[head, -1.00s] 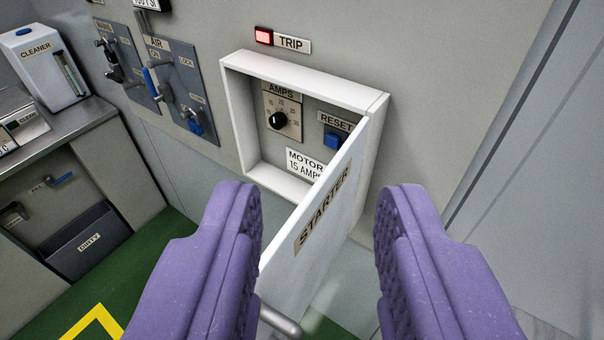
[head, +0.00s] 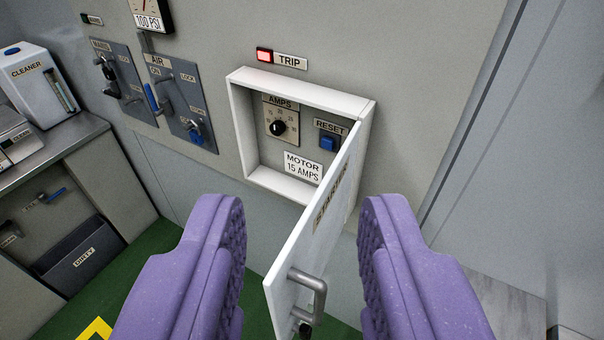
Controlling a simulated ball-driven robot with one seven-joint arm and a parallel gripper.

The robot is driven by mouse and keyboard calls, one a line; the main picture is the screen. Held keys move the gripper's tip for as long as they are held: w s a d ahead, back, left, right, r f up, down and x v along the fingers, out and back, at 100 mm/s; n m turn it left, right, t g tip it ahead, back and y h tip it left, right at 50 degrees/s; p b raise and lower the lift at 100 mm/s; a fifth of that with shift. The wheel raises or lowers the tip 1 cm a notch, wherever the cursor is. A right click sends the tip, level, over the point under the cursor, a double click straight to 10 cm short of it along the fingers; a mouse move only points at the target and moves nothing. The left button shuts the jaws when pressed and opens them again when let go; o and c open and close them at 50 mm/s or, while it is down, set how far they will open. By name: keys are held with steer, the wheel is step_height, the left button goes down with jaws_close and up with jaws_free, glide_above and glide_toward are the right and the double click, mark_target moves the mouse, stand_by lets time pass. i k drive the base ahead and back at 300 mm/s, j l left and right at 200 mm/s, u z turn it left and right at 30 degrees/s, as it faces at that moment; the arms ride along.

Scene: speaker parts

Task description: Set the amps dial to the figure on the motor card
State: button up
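The amps dial (head: 278,128) is a black knob on a beige plate with figures around it, inside the white starter box (head: 236,125) on the wall. Where its pointer stands is too small to read surely. The motor card (head: 303,167) below it reads "MOTOR 15 AMPS". The starter door (head: 310,235), hinged at the right, stands open towards me with its metal handle (head: 310,290) near. My gripper (head: 302,210) has two purple fingers, wide apart and open, with the door between them in the picture. I see no contact with it.
A blue reset button (head: 328,142) sits right of the dial. A red trip lamp (head: 264,55) glows above the box. The air panel (head: 180,105) with levers is at left, and a counter (head: 70,150) with a cleaner bottle (head: 40,85) stands further left.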

mark_target(277, 127)
steer(key=i+u, duration=0.35)
steer(key=i+l+u, duration=0.4)
steer(key=i, duration=0.15)
steer(key=j, duration=0.1)
